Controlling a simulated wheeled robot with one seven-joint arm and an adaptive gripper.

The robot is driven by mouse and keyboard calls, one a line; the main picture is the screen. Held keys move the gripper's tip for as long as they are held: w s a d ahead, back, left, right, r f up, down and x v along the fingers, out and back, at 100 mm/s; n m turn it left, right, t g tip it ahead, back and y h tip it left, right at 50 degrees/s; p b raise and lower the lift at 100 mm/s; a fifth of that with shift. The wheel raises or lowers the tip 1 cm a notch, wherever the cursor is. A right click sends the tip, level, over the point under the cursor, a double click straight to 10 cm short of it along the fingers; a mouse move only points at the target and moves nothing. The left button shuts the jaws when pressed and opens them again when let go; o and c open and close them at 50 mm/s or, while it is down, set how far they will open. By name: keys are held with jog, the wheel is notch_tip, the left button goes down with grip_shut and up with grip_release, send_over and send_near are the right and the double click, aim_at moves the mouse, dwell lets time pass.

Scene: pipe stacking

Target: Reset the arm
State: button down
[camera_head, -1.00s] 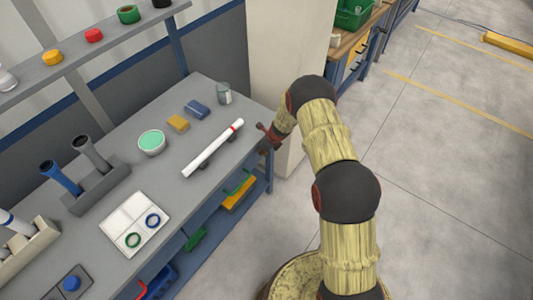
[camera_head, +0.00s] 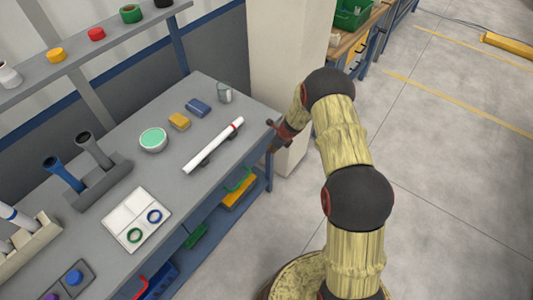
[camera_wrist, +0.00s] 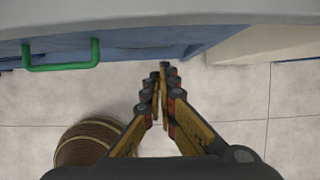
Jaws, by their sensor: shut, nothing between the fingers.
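My gripper (camera_wrist: 161,78) is shut with nothing between its fingers in the wrist view. It points toward the front edge of the grey table, over the floor. In the head view my gripper (camera_head: 272,136) is beside the table's right end, partly hidden by my own arm. A white pipe with a red band (camera_head: 213,146) lies on dark supports on the table, left of my gripper and apart from it. My arm arches up from the base at the bottom of the head view.
The grey table (camera_head: 180,218) also carries a holder with two upright tubes (camera_head: 98,182), a green-filled bowl (camera_head: 153,139), a ring tray (camera_head: 137,219) and a glass (camera_head: 224,92). A pale pillar (camera_head: 280,60) stands behind my gripper.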

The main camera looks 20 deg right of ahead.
jog(key=v, duration=0.4)
jog(key=p+v, duration=0.1)
jog(key=shift+s+d+r, duration=0.1)
jog(key=shift+s+r, duration=0.2)
jog(key=shift+s, duration=0.1)
